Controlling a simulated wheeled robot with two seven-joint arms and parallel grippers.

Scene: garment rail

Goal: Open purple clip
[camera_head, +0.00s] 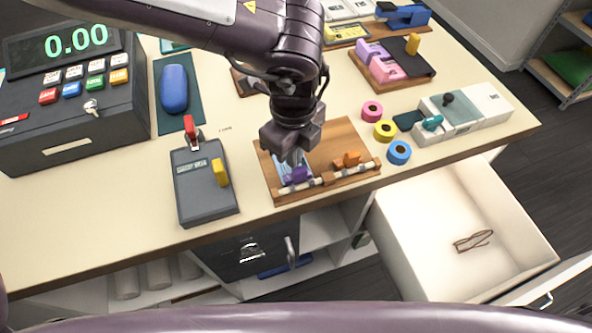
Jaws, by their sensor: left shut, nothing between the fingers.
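A small wooden board (340,133) lies near the front edge of the counter, with a pale rail (342,174) along its front. An orange clip (347,160) sits on the rail farther right. My left gripper (292,158) points down just above the purple clip; its fingers are shut and empty. I cannot tell whether the fingers touch the clip. The gripper hides part of the board and the clip's far side. My right gripper does not show.
Pink, yellow and blue rings (399,152) lie to the right. An open white drawer (455,215) juts out below the counter at the right.

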